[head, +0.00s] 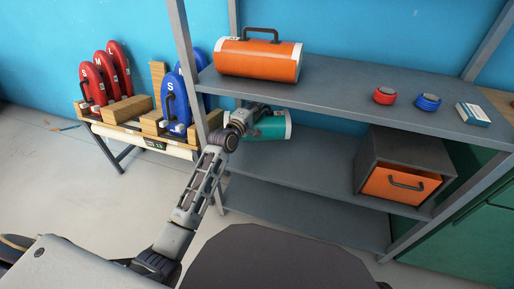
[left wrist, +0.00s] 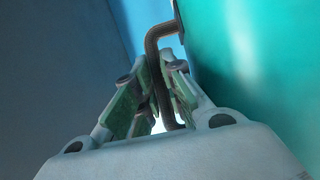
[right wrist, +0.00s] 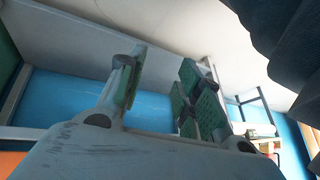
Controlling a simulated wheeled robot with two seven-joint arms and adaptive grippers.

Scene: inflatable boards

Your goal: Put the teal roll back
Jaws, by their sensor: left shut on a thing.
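The teal roll (head: 272,126) is in the shelf unit's middle bay in the head view, below the top shelf. I cannot tell whether it touches the shelf under it. Its teal side fills the right of the left wrist view (left wrist: 265,70). My left gripper (head: 240,119) is at the roll's left end, partly hidden by its own arm. In the left wrist view its fingers (left wrist: 158,100) are shut on the roll's dark handle (left wrist: 155,50). My right gripper (right wrist: 160,85) shows only in the right wrist view, open and empty, away from the roll.
An orange roll (head: 258,59) lies on the grey top shelf (head: 340,90), with red tape (head: 384,96) and blue tape (head: 428,102) to its right. A grey box with an orange drawer (head: 400,187) stands on the middle shelf. A rack (head: 125,110) of red and blue boards stands at left.

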